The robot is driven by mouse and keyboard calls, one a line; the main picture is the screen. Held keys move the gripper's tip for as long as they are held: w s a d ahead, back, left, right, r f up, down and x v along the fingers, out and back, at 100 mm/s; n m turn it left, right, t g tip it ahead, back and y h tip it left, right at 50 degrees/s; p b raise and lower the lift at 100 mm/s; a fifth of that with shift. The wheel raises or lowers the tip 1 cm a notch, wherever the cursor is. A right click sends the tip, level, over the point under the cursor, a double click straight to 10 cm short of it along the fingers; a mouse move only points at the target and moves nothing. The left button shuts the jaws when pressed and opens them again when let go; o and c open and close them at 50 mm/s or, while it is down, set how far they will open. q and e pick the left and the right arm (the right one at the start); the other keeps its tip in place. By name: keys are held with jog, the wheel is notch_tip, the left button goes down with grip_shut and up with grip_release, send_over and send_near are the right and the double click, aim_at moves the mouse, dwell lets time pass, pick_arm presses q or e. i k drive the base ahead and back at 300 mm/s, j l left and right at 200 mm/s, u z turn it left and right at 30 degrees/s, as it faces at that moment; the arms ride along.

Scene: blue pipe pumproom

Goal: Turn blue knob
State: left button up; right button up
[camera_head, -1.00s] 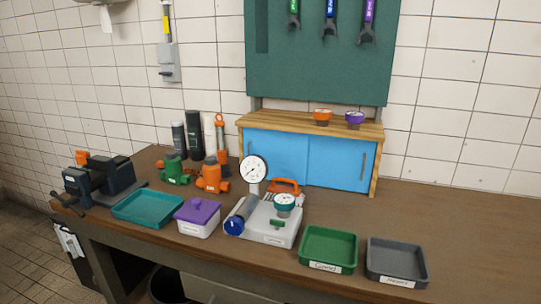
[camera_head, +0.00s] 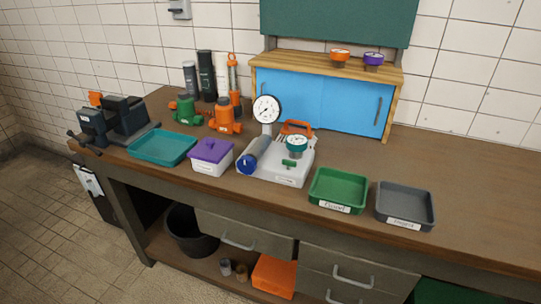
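The blue knob (camera_head: 247,166) is the round end of a grey cylinder lying on the left side of a white device (camera_head: 285,176) on the workbench. The device also carries a white dial gauge (camera_head: 266,110), a teal-rimmed gauge (camera_head: 297,146), a small green handle (camera_head: 289,163) and an orange handle (camera_head: 297,128). The knob faces the front left and nothing covers it. Neither of my grippers is in view.
A purple-lidded box (camera_head: 212,156) stands close left of the knob. A teal tray (camera_head: 162,148) and black vise (camera_head: 117,119) are further left. Green (camera_head: 338,190) and grey (camera_head: 405,206) trays are to the right. Drawers (camera_head: 244,232) and a black bucket (camera_head: 189,231) are below.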

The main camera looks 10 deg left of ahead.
aim_at(246, 165)
jog(key=z, duration=0.65)
jog(key=j+z, duration=1.4)
jog(key=j, duration=0.15)
jog(key=k, duration=0.05)
